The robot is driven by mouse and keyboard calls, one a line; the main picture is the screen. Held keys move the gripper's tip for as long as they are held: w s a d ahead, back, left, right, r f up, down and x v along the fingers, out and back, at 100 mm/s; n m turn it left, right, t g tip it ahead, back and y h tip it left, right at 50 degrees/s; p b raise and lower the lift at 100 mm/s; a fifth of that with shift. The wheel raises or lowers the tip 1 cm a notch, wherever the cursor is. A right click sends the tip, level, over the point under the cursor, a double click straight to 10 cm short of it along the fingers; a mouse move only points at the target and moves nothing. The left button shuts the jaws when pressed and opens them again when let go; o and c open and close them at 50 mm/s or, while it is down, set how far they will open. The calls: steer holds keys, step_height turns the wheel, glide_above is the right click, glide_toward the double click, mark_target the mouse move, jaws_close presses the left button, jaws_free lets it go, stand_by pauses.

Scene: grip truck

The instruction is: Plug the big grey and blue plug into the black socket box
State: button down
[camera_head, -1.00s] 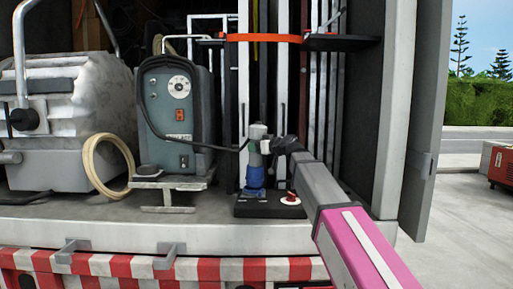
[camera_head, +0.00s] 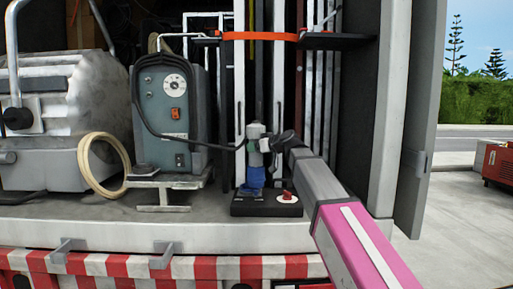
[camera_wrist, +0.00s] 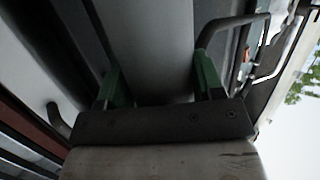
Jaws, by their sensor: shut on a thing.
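The grey and blue plug (camera_head: 257,130) stands upright above the black socket box (camera_head: 240,208) in the head view. Its blue lower end is at or just above the blue socket (camera_head: 251,177); I cannot tell how far it is seated. A black cable runs from the plug's side to the machine. My gripper (camera_head: 264,145) is shut on the plug's grey body from the right, and my arm reaches in from the lower right. In the wrist view the green-padded fingers (camera_wrist: 158,85) sit on either side of the grey body (camera_wrist: 153,45).
The grey machine (camera_head: 170,115) with a dial stands left of the box on the truck bed. A beige hose coil (camera_head: 88,165) and a large covered unit (camera_head: 65,120) are further left. Upright poles and an orange strap (camera_head: 260,36) are behind. The bed's front edge is close below the box.

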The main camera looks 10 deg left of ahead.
mark_target(250, 141)
steer(key=shift+w+a+r, duration=0.1)
steer(key=shift+w+a, duration=0.4)
steer(key=shift+a, duration=0.35)
steer(key=shift+w+a, duration=0.45)
steer(key=shift+a, duration=0.35)
stand_by(0.4)
steer(key=shift+f, duration=1.75)
stand_by(1.4)
jaws_free()
steer(key=shift+r, duration=2.45)
